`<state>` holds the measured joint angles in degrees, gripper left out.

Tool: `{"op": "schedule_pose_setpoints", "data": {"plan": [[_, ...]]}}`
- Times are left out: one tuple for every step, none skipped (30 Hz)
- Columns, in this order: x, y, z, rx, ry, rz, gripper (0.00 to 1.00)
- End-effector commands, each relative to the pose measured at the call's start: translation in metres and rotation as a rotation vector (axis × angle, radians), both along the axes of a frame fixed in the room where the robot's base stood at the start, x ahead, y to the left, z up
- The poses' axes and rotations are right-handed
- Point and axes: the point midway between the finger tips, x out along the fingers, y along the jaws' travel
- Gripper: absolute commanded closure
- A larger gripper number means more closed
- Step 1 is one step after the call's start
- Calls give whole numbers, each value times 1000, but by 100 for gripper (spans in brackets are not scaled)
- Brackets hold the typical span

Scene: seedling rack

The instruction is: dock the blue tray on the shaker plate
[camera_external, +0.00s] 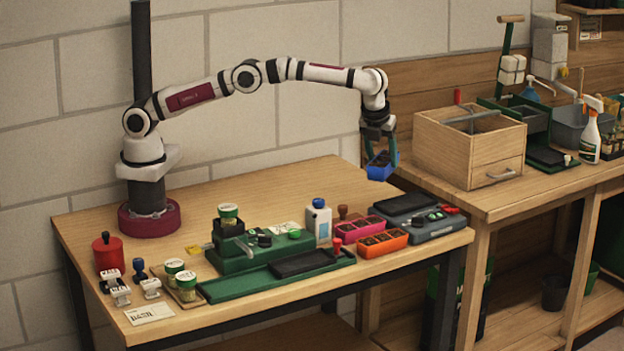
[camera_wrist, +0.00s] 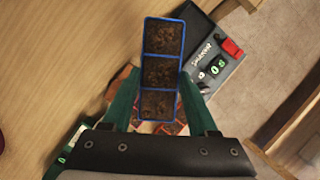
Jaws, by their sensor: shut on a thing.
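The blue tray (camera_external: 380,172) is held in the air beyond the table's right back edge, near the wooden drawer box. In the wrist view the tray (camera_wrist: 162,54) has three soil-filled cells in a row. In the wrist view the device (camera_wrist: 228,68) shows a display and red part.
A pink tray (camera_external: 359,229) and an orange tray (camera_external: 380,243) stand left of the device. A white bottle (camera_external: 319,222) and a green machine (camera_external: 258,250) are further left. The wooden drawer box (camera_external: 468,152) stands on the neighbouring bench. The table's back is clear.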

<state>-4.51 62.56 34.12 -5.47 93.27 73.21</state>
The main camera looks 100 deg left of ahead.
Motion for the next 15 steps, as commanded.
{"op": "schedule_pose_setpoints", "data": {"plan": [[11,15,-9,-1,1,-118,100],[18,23,-14,0,1,-198,100],[26,32,-19,0,0,-292,100],[31,38,-22,0,-1,-355,100],[35,44,-25,-1,-1,-411,100],[40,50,-28,-1,-2,-477,100],[43,55,-31,-2,-1,-519,100],[45,58,-32,-1,-1,-553,100],[47,59,-32,-1,0,-573,100],[48,60,-33,-2,0,-584,100],[48,60,-33,-3,0,-594,100],[48,61,-34,-3,1,-602,100],[48,61,-36,-3,1,-605,100],[48,61,-39,-3,4,-607,100],[49,61,-43,-4,3,-608,100]]}}
